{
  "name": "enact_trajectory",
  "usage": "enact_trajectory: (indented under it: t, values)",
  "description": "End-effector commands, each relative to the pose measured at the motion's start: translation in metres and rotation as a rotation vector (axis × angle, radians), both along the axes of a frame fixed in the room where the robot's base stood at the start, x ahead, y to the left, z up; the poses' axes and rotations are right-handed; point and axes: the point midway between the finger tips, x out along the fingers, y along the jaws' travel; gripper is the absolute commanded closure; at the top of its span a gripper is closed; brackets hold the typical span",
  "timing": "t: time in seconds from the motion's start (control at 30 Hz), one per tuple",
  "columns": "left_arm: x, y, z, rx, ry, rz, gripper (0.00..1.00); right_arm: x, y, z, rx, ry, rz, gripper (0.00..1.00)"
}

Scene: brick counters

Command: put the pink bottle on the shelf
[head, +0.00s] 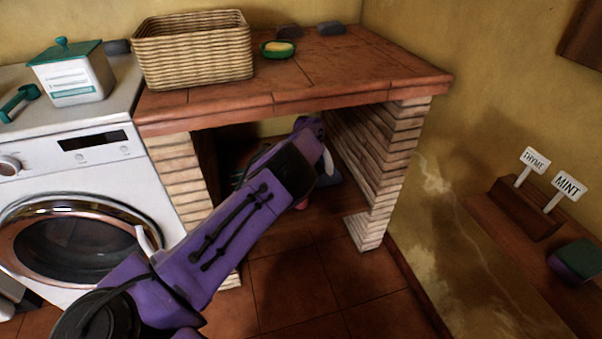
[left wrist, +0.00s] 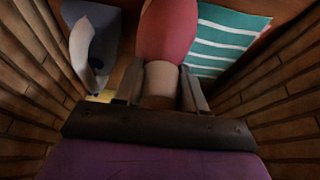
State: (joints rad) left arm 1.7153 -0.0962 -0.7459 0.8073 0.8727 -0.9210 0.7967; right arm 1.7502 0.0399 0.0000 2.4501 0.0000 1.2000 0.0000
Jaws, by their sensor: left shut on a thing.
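In the left wrist view, the pink bottle (left wrist: 168,35) has a rounded pink body and a pale cap or neck. My left gripper (left wrist: 160,92) is shut on that pale part, with one finger on each side. In the head view my purple left arm reaches into the space under the tiled brick counter (head: 290,82). The arm hides most of the bottle there; only a small pink patch shows below it. A wooden shelf (head: 480,213) is on the right wall. My right gripper is not in view.
Brick walls flank the left gripper closely. Near the bottle are a grey-blue object (left wrist: 92,45) and a teal-striped item (left wrist: 225,42). A basket (head: 195,55) and a green soap dish (head: 277,52) stand on the counter. Signs and a box (head: 575,262) occupy the wooden shelf.

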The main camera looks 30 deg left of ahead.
Motion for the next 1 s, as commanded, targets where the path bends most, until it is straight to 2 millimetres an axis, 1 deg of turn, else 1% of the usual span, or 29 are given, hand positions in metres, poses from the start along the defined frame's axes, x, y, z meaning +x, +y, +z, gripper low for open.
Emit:
enact_trajectory:
  t: [0.03,0.1,0.4,0.83,0.93,0.97,1.0]
  values:
    - [0.001,0.0,-0.01,0.002,-0.003,-0.003,1.0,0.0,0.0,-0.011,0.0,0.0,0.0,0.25]
    - [0.002,0.0,-0.018,0.003,-0.005,-0.003,1.0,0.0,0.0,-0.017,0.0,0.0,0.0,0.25]
    - [0.001,-0.001,-0.019,0.002,-0.004,-0.002,1.0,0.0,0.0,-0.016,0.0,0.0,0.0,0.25]
    - [0.0,0.0,-0.034,-0.002,0.0,0.001,1.0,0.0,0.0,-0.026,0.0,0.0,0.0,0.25]
    - [-0.001,-0.001,-0.035,-0.002,0.001,0.001,1.0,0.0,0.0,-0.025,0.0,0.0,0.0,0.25]
    - [-0.002,-0.001,-0.037,-0.004,0.005,0.002,0.53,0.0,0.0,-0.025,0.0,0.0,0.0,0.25]
    - [-0.002,-0.001,-0.038,-0.003,0.006,0.001,0.4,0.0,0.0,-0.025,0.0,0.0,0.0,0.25]
